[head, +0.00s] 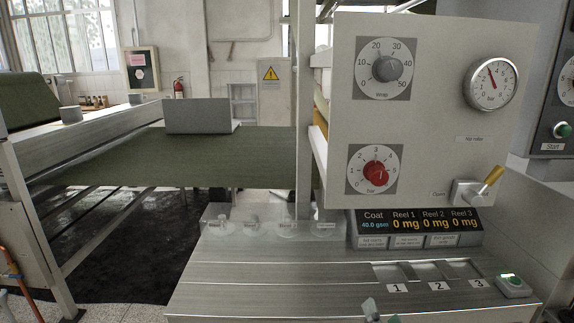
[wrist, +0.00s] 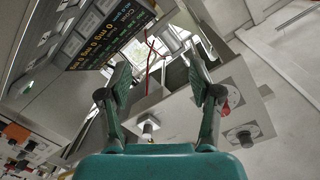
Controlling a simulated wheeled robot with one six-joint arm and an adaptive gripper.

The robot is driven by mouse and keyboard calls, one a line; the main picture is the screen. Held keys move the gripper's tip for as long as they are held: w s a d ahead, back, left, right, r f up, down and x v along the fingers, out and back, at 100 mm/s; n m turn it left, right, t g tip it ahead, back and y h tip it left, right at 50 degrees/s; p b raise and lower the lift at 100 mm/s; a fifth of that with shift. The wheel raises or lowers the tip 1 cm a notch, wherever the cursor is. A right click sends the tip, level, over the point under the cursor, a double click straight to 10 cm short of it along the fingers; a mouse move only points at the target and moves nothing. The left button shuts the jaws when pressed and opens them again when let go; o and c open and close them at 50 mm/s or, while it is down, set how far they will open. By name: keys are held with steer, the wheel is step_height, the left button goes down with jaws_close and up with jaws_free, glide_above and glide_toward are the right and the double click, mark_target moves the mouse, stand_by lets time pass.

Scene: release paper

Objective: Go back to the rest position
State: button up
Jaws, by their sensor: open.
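My gripper (wrist: 158,82) is in the wrist view with its two fingers spread wide and nothing between them. Only small parts of what looks like my gripper (head: 381,314) show at the bottom edge of the head view, in front of the grey bench (head: 270,268). In the wrist view, the light control panel (wrist: 180,120) lies beyond the fingers, and no contact with it shows. The rest of my arm is out of the head view.
The control panel (head: 440,130) carries a grey knob (head: 386,68), a red knob (head: 376,173), a gauge (head: 491,83) and a yellow-tipped lever (head: 488,178). A display (head: 418,221) reads 0 mg for three reels. A green button box (head: 513,285) sits at the bench's right.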

steer(key=s+f+n+g, duration=0.1)
steer(key=s+f+n, duration=0.3)
steer(key=s+f, duration=1.2)
steer(key=s+f+n+g, duration=0.1)
steer(key=s+n, duration=0.2)
steer(key=s, duration=2.1)
steer(key=shift+f+n, duration=0.3)
